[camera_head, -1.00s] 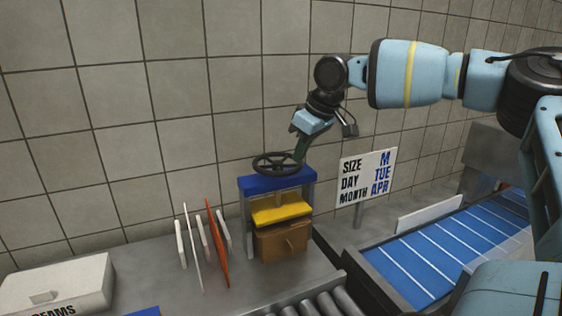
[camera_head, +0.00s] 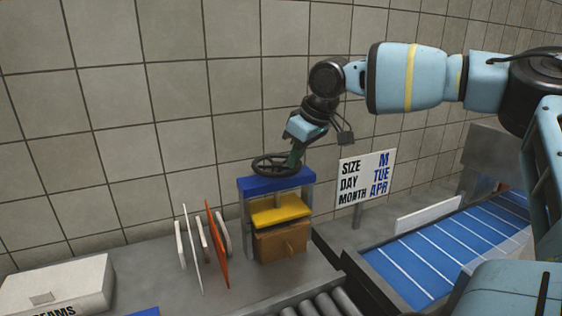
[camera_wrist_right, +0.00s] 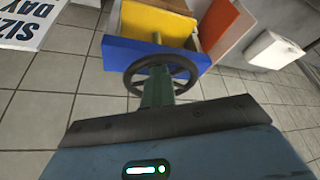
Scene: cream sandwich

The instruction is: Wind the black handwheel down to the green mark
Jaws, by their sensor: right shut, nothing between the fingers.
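The black handwheel (camera_head: 268,164) lies flat on top of a small press with a blue top beam (camera_head: 275,182), a yellow plate (camera_head: 280,210) and a brown block (camera_head: 282,243) under it. My right gripper (camera_head: 294,160) is shut with nothing between its fingers, and its tips point down at the right part of the wheel's rim. In the right wrist view the fingers (camera_wrist_right: 158,88) overlap the handwheel (camera_wrist_right: 183,67); I cannot tell whether they touch it. I cannot make out a green mark. My left gripper is not in view.
Several upright white plates and an orange one (camera_head: 217,245) stand left of the press. A white box (camera_head: 58,285) is at the far left. The tiled wall is close behind.

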